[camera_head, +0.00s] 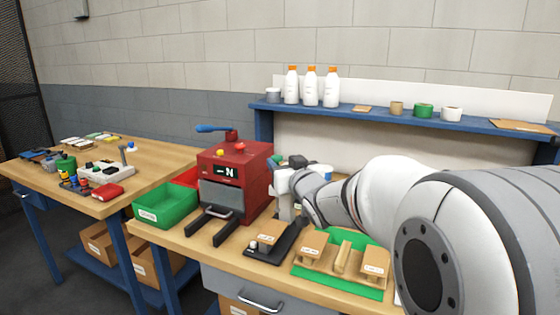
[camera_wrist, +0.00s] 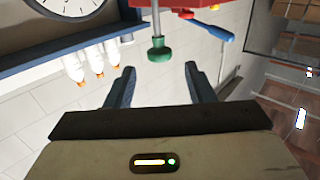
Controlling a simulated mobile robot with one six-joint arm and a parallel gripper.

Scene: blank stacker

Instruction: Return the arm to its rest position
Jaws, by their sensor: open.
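My arm reaches in from the right edge of the head view, over the workbench. My gripper (camera_head: 281,163) is beside the right side of the red machine (camera_head: 235,170), partly hidden by my wrist. In the wrist view, the two dark fingers of my gripper (camera_wrist: 160,82) stand apart with nothing held between them. A green knob (camera_wrist: 159,51) on a grey stem shows beyond the fingertips, apart from them as far as I can tell. The red machine also shows at the top of the wrist view (camera_wrist: 185,4).
A blue shelf (camera_head: 375,114) with white bottles (camera_head: 311,87) and tape rolls stands behind my arm. A green bin (camera_head: 165,204) is left of the machine. A green tray (camera_head: 340,284) with cardboard-coloured pieces and a black fixture (camera_head: 277,247) lie in front, below my arm.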

